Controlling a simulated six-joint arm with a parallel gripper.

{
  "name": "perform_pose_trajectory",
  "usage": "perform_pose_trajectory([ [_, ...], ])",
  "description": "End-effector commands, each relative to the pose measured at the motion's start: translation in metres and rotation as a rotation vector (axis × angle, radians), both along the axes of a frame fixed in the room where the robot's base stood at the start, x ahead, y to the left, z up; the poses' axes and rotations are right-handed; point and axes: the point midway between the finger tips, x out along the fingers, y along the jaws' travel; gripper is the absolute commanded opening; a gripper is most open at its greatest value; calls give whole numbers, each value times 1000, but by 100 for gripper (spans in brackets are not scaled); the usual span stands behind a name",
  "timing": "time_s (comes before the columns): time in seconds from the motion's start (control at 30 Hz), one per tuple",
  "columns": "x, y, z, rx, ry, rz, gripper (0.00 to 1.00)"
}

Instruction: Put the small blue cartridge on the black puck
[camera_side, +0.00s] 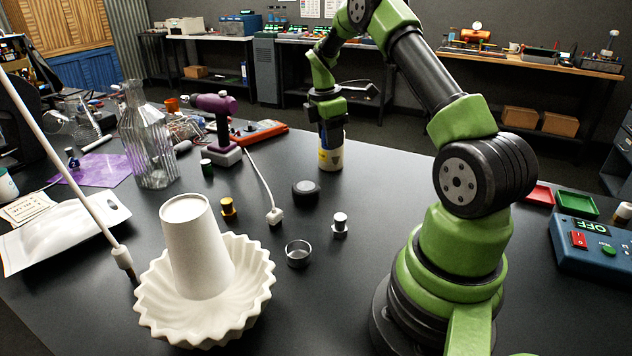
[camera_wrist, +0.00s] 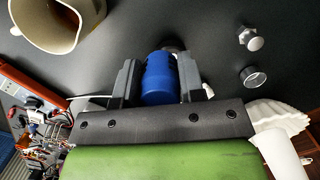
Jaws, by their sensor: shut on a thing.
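My gripper (camera_wrist: 165,75) is shut on the small blue cartridge (camera_wrist: 160,80), which sits between its two grey fingers in the wrist view. The black puck (camera_side: 306,190) lies flat on the dark table, in front of that container and lower in the picture than my gripper. In the wrist view a dark shape just beyond the cartridge may be the puck, mostly hidden. The cartridge is apart from the puck in the side view.
A beige mug-like container (camera_wrist: 62,22) stands close by in the wrist view. A silver knob (camera_side: 340,224), a metal ring (camera_side: 298,253), a gold knob (camera_side: 228,207) and a white plug (camera_side: 274,215) surround the puck. A fluted bowl (camera_side: 250,290) stands in front.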

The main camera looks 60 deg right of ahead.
Motion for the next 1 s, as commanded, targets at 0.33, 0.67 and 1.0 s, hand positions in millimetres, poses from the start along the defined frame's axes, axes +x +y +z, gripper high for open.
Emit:
perform_pose_trajectory([
  [0.33,36,50,-10,1,7,-46,13],
  [0.67,36,49,-56,0,4,-47,13],
  [1.0,36,49,-87,-1,2,-47,13],
])
